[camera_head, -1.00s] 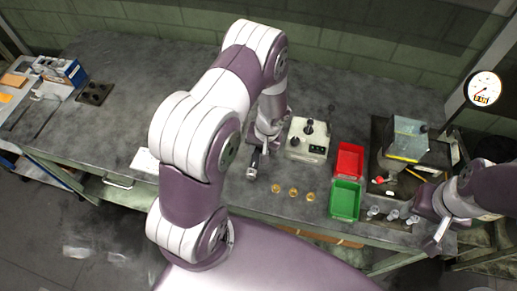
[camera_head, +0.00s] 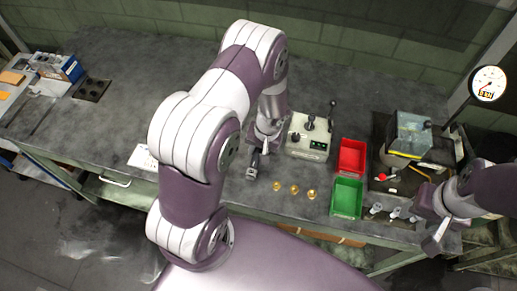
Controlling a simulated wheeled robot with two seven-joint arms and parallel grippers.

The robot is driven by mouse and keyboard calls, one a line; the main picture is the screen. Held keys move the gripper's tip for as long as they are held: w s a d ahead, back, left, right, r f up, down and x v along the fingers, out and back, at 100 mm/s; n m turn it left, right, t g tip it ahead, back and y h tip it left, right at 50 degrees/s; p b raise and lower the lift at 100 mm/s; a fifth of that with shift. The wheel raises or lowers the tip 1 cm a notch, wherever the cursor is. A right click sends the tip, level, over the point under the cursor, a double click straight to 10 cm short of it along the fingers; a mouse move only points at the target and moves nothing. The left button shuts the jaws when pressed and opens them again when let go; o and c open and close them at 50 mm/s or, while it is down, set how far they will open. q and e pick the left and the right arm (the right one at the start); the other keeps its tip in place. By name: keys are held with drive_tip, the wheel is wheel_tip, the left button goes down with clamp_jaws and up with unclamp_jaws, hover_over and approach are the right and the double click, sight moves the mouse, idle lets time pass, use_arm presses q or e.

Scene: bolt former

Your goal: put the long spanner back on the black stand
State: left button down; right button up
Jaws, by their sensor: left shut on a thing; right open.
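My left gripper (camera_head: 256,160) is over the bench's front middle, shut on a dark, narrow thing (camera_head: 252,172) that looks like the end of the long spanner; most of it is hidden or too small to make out. A flat black piece with several dark holes (camera_head: 92,90) lies at the back left of the bench and may be the black stand; it looks empty from here. It is well to the left of my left gripper. My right gripper (camera_head: 436,236) is open and empty at the bench's front right edge.
A control box with levers (camera_head: 308,146) stands just right of my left gripper. Brass pieces (camera_head: 294,190) lie in front. A red bin (camera_head: 351,156), a green bin (camera_head: 346,198) and a machine (camera_head: 409,135) stand to the right. The bench's left middle (camera_head: 130,65) is clear.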

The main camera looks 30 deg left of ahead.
use_arm(q)
drive_tip(key=c, duration=0.7)
unclamp_jaws()
drive_tip(key=shift+c, duration=0.2)
drive_tip(key=shift+r, duration=0.1)
wheel_tip(320, 180, up, 12)
drive_tip(key=d+b, duration=0.1)
drive_tip(key=d, duration=0.1)
drive_tip(key=shift+w+r+b, duration=0.2)
drive_tip(key=shift+w+b, duration=0.1)
drive_tip(key=shift+w, duration=0.15)
drive_tip(key=shift+d, duration=0.1)
drive_tip(key=s+d+r+m+t+h, duration=0.2)
drive_tip(key=s+r, duration=0.4)
drive_tip(key=s, duration=0.4)
drive_tip(key=shift+d+r+m, duration=0.2)
drive_tip(key=shift+d+m, duration=0.2)
drive_tip(key=shift+d, duration=0.2)
